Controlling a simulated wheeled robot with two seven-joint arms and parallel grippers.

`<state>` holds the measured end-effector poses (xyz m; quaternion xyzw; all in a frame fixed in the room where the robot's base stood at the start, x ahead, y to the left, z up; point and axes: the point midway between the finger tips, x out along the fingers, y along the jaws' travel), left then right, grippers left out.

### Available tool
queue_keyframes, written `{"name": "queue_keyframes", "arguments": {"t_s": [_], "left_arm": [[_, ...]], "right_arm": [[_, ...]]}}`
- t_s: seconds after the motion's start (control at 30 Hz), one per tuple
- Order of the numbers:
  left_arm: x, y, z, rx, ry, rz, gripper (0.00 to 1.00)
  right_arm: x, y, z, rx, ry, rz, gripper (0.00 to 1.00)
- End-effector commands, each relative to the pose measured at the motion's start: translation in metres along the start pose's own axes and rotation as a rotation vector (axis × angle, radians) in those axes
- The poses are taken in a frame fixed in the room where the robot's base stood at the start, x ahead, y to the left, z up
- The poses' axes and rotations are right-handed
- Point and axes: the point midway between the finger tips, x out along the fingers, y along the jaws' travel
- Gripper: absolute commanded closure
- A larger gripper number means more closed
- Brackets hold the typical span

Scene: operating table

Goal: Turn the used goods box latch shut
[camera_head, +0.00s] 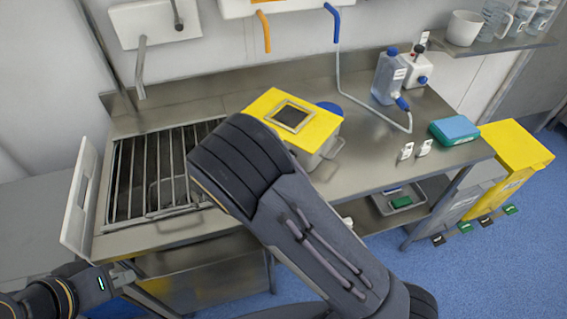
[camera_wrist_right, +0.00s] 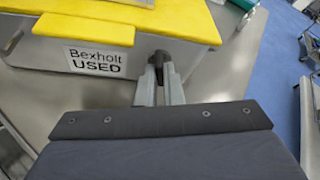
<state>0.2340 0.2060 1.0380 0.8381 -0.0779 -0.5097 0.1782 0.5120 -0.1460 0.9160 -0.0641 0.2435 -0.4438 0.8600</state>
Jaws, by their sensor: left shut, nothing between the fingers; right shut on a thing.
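The used goods box is grey with a yellow lid and stands on the steel counter; its lid (camera_head: 262,104) has a dark framed window on top. In the right wrist view the box (camera_wrist_right: 50,52) carries a label reading "Bexholt USED". My right gripper (camera_wrist_right: 159,72) is shut on the small dark latch (camera_wrist_right: 158,58) on the box's front, just under the lid's edge. In the head view my right arm hides this gripper and the latch. My left gripper (camera_head: 124,276) is shut and empty at the lower left, away from the box.
A sink with a metal grate (camera_head: 150,170) lies left of the box. A jug (camera_head: 387,78), a bent tube, small white items and a blue-green sponge (camera_head: 455,130) are on the counter's right. Yellow-lidded bins (camera_head: 515,150) stand beyond the right edge.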

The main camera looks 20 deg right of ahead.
Motion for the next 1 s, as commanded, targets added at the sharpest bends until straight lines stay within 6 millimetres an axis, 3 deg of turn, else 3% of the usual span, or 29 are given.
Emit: {"name": "queue_keyframes", "arguments": {"t_s": [0.4,1.0], "left_arm": [[0.028,-0.013,0.014,0.0,0.0,0.0,1.0],[0.033,-0.015,0.017,0.0,0.0,0.0,1.0]], "right_arm": [[0.001,-0.001,-0.004,0.25,0.003,0.105,1.0],[0.0,-0.003,-0.002,0.322,0.003,0.135,1.0]]}}
